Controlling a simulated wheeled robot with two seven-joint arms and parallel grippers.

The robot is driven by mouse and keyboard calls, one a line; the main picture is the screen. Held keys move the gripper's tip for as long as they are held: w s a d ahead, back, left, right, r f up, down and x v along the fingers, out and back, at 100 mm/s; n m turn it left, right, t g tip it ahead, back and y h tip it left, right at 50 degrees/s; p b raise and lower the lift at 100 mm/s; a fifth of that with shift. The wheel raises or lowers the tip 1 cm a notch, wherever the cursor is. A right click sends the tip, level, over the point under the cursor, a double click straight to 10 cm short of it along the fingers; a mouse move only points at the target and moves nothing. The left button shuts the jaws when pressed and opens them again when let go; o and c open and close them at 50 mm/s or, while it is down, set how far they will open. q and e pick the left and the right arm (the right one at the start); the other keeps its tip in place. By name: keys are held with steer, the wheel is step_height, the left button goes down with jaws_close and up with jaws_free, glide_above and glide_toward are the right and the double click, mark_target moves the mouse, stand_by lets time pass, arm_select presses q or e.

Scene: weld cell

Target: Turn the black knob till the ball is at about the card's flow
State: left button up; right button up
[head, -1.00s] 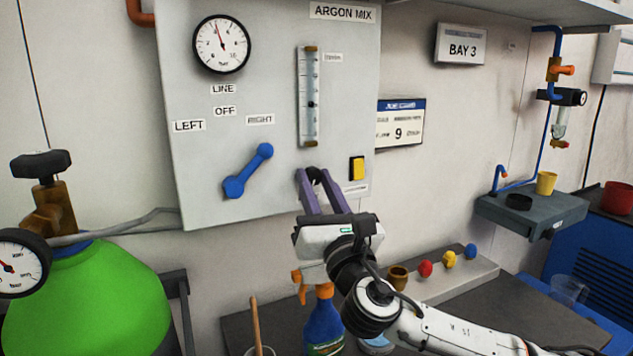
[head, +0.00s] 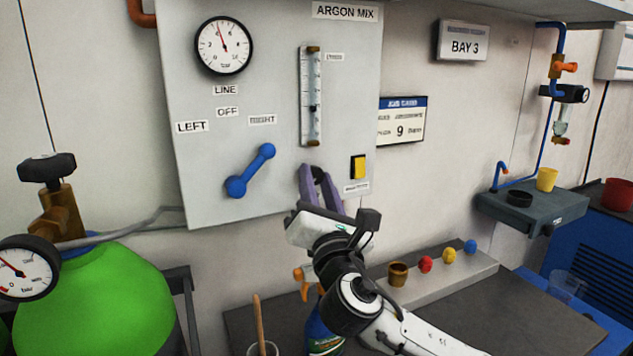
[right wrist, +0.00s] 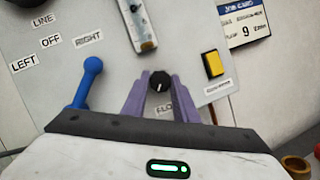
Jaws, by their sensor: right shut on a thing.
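The black knob (right wrist: 160,80) is on the grey panel below the flow tube, with a pale mark on its face. My right gripper (head: 317,171) has its purple fingers on both sides of the knob, shut on it, with the wrist tilted. In the head view the fingers hide most of the knob. The flow tube (head: 311,82) stands upright above, with a small dark ball (head: 312,107) a bit below its mid-height; its scale numbers are too small to read. The card (head: 401,121) right of the panel shows a large 9. My left gripper is out of view.
A blue lever (head: 251,170) is left of the knob and a yellow switch (head: 358,167) is right of it. A pressure gauge (head: 223,46) is at the upper left. A spray bottle (head: 325,334) and a shelf with coloured knobs (head: 426,264) are below.

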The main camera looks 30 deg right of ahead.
steer(key=o, duration=1)
steer(key=b+v, duration=0.1)
steer(key=v, duration=0.8)
steer(key=shift+f+b, duration=0.1)
steer(key=shift+b, duration=0.3)
steer(key=shift+s+a+f, duration=0.1)
steer(key=shift+s+a, duration=0.1)
steer(key=shift+s, duration=0.4)
